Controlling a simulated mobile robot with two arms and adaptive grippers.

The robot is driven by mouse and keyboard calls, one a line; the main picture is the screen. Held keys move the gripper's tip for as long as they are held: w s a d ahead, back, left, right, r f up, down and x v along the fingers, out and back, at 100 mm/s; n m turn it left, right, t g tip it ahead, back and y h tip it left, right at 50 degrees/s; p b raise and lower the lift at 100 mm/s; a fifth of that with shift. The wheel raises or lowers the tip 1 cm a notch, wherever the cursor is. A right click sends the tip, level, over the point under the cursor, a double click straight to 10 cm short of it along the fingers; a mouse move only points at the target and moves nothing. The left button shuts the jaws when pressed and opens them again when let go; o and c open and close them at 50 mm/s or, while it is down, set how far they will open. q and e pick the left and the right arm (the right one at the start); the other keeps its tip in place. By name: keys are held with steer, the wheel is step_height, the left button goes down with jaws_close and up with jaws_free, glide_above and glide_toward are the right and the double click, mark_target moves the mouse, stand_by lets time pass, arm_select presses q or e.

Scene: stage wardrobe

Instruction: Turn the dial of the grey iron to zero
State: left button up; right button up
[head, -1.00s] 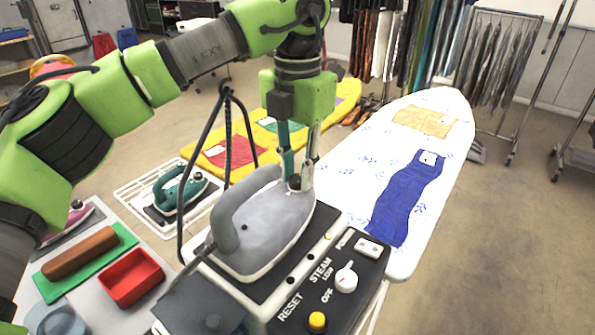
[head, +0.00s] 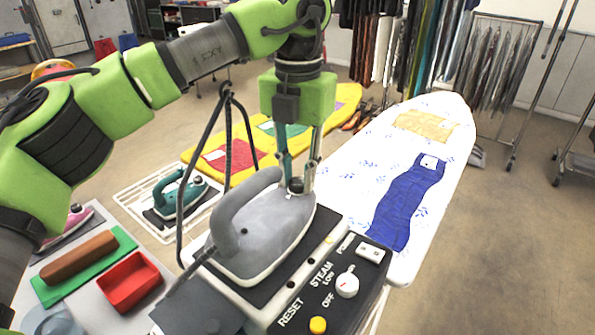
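The grey iron (head: 262,235) rests on the black top of a steam station (head: 318,262), its rounded handle toward the left. A small dark dial (head: 296,186) sits at the iron's far end. My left gripper (head: 297,182) points straight down there, with one finger on each side of the dial. The fingers are apart at the tips; I cannot tell whether they touch the dial. The dial's marks are too small to read. My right gripper is not in view.
The station has a white STEAM knob (head: 347,285) and a yellow RESET button (head: 318,325). A black cord stand (head: 228,130) rises beside the iron. A teal iron (head: 178,194) and a red tray (head: 130,282) lie left. A white ironing board (head: 350,180) extends behind.

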mark_target(298, 181)
arm_select(q)
steer(key=o, duration=0.4)
steer(key=shift+c, duration=0.2)
step_height(298, 181, up, 12)
steer(key=shift+r, duration=0.1)
stand_by(0.4)
